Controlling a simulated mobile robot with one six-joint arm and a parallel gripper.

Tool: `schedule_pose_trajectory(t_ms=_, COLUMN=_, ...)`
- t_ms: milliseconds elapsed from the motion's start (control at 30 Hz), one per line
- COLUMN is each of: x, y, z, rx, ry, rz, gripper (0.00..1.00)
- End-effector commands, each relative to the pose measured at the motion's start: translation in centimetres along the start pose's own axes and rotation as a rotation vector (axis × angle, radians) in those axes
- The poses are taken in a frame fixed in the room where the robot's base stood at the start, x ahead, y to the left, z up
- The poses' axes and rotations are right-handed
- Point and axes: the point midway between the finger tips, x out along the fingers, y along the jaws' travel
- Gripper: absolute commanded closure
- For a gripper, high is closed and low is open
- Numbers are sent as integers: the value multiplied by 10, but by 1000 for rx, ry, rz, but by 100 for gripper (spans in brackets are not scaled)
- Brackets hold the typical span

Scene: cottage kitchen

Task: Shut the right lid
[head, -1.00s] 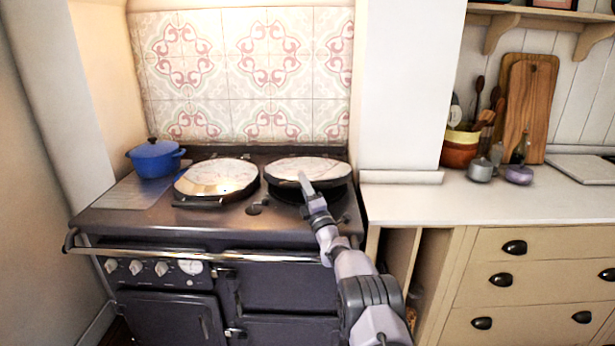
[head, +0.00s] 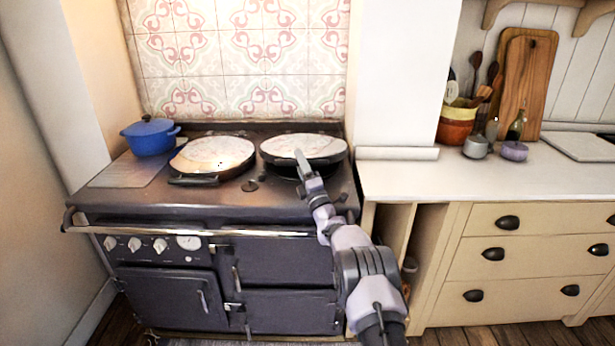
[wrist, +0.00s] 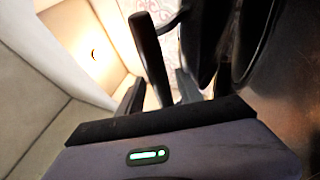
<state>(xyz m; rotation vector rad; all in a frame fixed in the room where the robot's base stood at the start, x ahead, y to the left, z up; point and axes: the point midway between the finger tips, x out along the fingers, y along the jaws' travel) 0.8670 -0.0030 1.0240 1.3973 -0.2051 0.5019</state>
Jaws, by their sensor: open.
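The right lid (head: 303,147) is a round, pale-topped lid on the right side of the dark range cooker (head: 110,203). It sits raised over its hotplate, with a dark gap showing below its front edge. My gripper (head: 300,156) is at the lid's front edge, and its tip overlaps the lid in the head view. In the wrist view a dark bar (wrist: 150,55), seemingly the lid's handle, shows between the open fingers (wrist: 158,95). I cannot tell whether they touch it. My gripper hides part of the lid's front.
The left lid (head: 212,154) lies flat on the cooker beside the right one. A blue pot (head: 150,138) stands at the back left. A metal rail (head: 150,231) runs along the cooker's front. A white wall pillar and worktop (head: 480,185) are to the right.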

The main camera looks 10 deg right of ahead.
Motion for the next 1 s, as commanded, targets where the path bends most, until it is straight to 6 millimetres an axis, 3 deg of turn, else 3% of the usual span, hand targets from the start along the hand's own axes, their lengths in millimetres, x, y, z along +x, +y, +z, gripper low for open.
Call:
schedule_pose_trajectory(t_ms=133, x=-23, y=4, z=2, rx=0, ry=-1, rz=-5, gripper=58)
schedule_pose_trajectory(t_ms=400, x=-106, y=4, z=1, rx=0, ry=-2, rz=-6, gripper=58)
schedule_pose_trajectory(t_ms=600, x=-153, y=2, z=1, rx=0, ry=-1, rz=-3, gripper=58)
schedule_pose_trajectory(t_ms=733, x=-166, y=1, z=0, rx=-1, ry=0, rz=-2, gripper=58)
schedule_pose_trajectory(t_ms=967, x=-168, y=1, z=0, rx=-1, ry=1, rz=0, gripper=58)
schedule_pose_trajectory(t_ms=1000, x=-168, y=1, z=0, rx=-1, ry=0, rz=0, gripper=62)
